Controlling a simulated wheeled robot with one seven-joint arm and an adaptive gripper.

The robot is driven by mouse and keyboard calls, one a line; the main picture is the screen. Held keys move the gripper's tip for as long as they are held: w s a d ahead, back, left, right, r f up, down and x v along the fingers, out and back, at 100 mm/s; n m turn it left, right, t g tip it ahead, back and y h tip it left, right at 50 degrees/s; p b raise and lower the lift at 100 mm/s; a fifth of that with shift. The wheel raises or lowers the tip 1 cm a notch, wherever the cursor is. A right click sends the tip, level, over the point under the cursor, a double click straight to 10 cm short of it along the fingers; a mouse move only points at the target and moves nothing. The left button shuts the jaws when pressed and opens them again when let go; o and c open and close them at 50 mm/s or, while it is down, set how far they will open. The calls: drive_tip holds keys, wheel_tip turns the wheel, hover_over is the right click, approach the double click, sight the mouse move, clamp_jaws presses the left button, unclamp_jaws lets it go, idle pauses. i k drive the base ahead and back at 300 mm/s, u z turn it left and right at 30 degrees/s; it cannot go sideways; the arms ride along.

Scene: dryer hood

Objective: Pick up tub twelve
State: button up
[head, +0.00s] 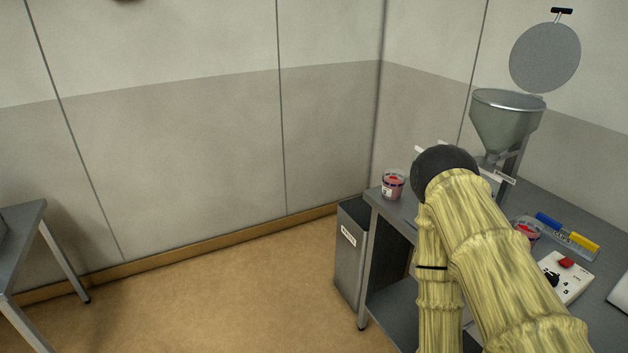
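A clear tub (393,184) with pink and red contents and a white label stands at the left back corner of the grey bench. A second similar tub (527,230) stands farther right, partly hidden by my arm. The labels are too small to read, so I cannot tell which is tub twelve. My arm, in a yellowish sleeve, reaches over the bench and ends in a dark rounded part (445,172), right of the first tub and apart from it in the picture. My gripper's fingers are hidden.
A metal hopper (506,120) stands behind my arm. A blue and yellow item (567,234) and a white box with a red part (565,277) lie at right. A grey bin (352,250) stands at the bench's left end. Another table (22,235) is far left; floor between is clear.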

sight(394, 179)
drive_tip(key=u, duration=1.25)
drive_tip(key=i, duration=3)
drive_tip(key=z, duration=2.9)
